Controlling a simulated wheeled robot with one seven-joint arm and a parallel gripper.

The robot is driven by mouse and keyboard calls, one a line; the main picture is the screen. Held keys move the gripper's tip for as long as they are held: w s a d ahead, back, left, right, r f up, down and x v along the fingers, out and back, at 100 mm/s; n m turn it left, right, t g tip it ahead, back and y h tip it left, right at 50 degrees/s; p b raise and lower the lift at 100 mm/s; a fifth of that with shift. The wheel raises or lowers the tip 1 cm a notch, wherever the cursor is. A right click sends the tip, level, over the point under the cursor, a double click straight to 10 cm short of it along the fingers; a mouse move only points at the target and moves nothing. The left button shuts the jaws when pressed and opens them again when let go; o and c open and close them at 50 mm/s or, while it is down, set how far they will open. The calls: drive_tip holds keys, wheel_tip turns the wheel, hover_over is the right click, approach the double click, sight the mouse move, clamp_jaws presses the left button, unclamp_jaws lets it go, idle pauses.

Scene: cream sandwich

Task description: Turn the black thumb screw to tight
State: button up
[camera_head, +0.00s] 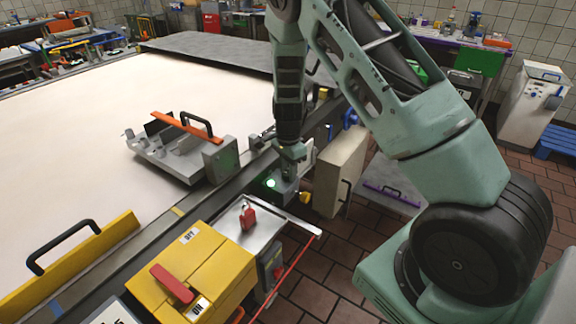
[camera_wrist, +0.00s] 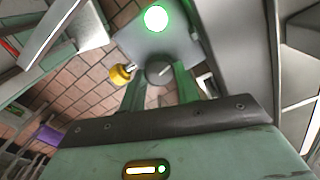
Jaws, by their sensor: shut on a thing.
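The black thumb screw (camera_wrist: 159,71) is a round dark knob with a pale line on its face, in the wrist view. It sits on a grey box (camera_wrist: 170,46) that carries a glowing green lamp (camera_wrist: 156,18). My gripper (camera_wrist: 160,78) has its two green fingers on either side of the knob and is shut on it. In the head view my gripper (camera_head: 292,153) points down at the grey box (camera_head: 285,190); the thumb screw is hidden there by the fingers.
A yellow knob (camera_wrist: 121,73) sticks out beside the screw, close to a finger. A metal tray with a red lock-like piece (camera_head: 248,216) and a yellow box (camera_head: 193,272) stand nearer the camera. A beige cabinet (camera_head: 339,172) stands just right of my gripper.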

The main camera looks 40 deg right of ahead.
drive_tip(key=shift+r+m+p, duration=0.1)
drive_tip(key=shift+m+p, duration=0.35)
drive_tip(key=shift+m, duration=0.75)
drive_tip(key=o, duration=1)
wheel_tip(320, 180, up, 17)
drive_tip(key=shift+r+b, duration=0.15)
drive_tip(key=shift+b, duration=0.6)
